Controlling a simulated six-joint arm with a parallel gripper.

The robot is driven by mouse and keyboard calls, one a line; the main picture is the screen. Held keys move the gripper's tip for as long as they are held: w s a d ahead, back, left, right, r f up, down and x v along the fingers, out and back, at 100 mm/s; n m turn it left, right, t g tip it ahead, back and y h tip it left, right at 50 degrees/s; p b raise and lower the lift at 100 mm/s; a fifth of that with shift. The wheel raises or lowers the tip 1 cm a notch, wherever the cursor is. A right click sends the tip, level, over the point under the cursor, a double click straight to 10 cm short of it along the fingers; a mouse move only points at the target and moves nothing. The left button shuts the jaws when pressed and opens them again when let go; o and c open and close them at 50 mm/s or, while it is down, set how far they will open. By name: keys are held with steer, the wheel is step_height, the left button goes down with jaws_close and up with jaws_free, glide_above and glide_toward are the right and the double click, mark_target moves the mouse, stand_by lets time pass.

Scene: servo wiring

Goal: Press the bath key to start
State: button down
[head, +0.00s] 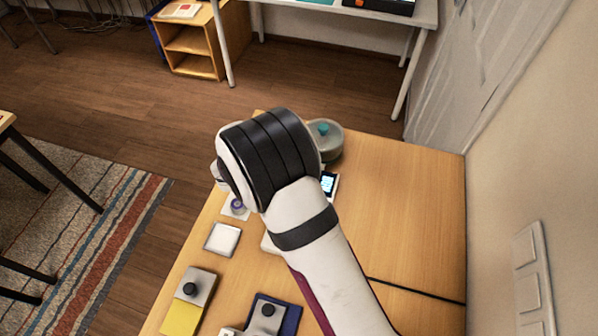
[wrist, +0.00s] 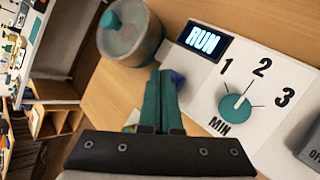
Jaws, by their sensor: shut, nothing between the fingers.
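My gripper (wrist: 162,76) is shut and empty; its teal fingers are together in the wrist view. The fingertips are at the edge of a white control panel (wrist: 262,68), beside a small blue part (wrist: 178,77) that may be the key. The fingers partly hide it, and I cannot tell whether they touch it. The panel's lit display (wrist: 206,41) reads RUN. A teal dial (wrist: 236,103) is marked 1, 2, 3 and MIN. The round grey bath (wrist: 134,45) has a teal knob. In the head view the bath (head: 327,143) and display (head: 328,184) show past my arm, which hides the fingers.
On the wooden table (head: 400,210), a purple ring (head: 237,206) lies on a white pad. A white square tray (head: 222,239) is nearby. Blocks with black knobs stand on a yellow base (head: 182,317) and a blue base (head: 291,318). The table's right side is mostly clear.

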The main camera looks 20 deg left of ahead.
steer(key=shift+r, duration=2.55)
steer(key=shift+d, duration=0.1)
steer(key=s+d+r+m+g+h, duration=0.1)
steer(key=s+d+r+m+g, duration=0.2)
steer(key=s+d+r+m, duration=0.55)
steer(key=s+d+r+m+g, duration=0.1)
steer(key=s+d+m+g, duration=0.15)
steer(key=d+m, duration=0.7)
steer(key=s+d+m+g+y, duration=0.1)
steer(key=s+m+y, duration=0.2)
steer(key=s+m, duration=0.2)
steer(key=s+d+r+m+g+y, duration=0.1)
steer(key=s+d+m+g+y, duration=0.1)
steer(key=s, duration=1)
steer(key=m+y, duration=0.1)
steer(key=m, duration=0.1)
steer(key=shift+s+r+m+y, duration=0.3)
steer(key=shift+m, duration=0.1)
